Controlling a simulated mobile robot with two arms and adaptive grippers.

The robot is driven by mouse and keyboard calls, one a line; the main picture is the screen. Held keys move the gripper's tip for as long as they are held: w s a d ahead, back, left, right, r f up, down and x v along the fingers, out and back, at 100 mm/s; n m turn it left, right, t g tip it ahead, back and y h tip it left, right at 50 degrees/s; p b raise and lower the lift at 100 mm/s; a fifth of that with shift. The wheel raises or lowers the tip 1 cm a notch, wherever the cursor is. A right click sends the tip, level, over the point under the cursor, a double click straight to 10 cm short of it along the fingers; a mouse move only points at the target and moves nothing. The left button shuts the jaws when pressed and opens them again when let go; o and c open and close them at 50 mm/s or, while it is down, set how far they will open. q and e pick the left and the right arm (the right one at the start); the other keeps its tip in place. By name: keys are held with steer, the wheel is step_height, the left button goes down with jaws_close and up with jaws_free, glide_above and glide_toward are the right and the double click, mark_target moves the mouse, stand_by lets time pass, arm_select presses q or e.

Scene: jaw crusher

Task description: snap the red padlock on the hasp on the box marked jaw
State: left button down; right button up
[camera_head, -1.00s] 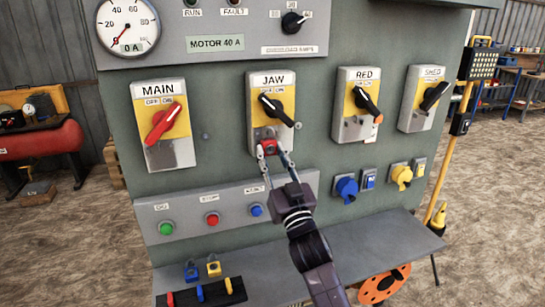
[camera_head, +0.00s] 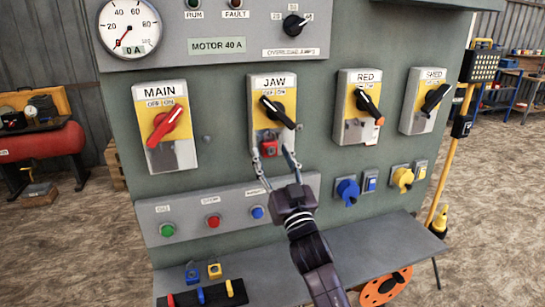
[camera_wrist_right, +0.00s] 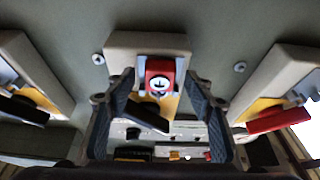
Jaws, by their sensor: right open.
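The box marked JAW (camera_head: 272,100) is on the grey-green panel, with a black rotary handle (camera_head: 278,111) on a yellow plate. The red padlock (camera_head: 269,147) hangs at the lower part of this box, at the hasp, and shows in the right wrist view (camera_wrist_right: 160,78) with a pale round keyway face. Whether its shackle is shut cannot be told. My right gripper (camera_head: 273,161) is open just below and in front of the padlock; in the wrist view its fingers (camera_wrist_right: 160,100) stand apart on either side, not touching it. My left gripper is not in view.
Boxes marked MAIN (camera_head: 165,125), RED (camera_head: 358,106) and SHED (camera_head: 423,100) flank the JAW box. Below are a push-button strip (camera_head: 228,210), blue and yellow sockets, and a shelf (camera_head: 385,240) with blue and yellow padlocks at its left.

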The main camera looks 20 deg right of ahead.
steer(key=shift+s+p, duration=0.65)
steer(key=shift+s, duration=0.85)
steer(key=s+p, duration=0.1)
steer(key=s, duration=0.5)
steer(key=shift+d+p, duration=0.15)
steer(key=shift+p, duration=0.15)
steer(key=shift+f, duration=0.1)
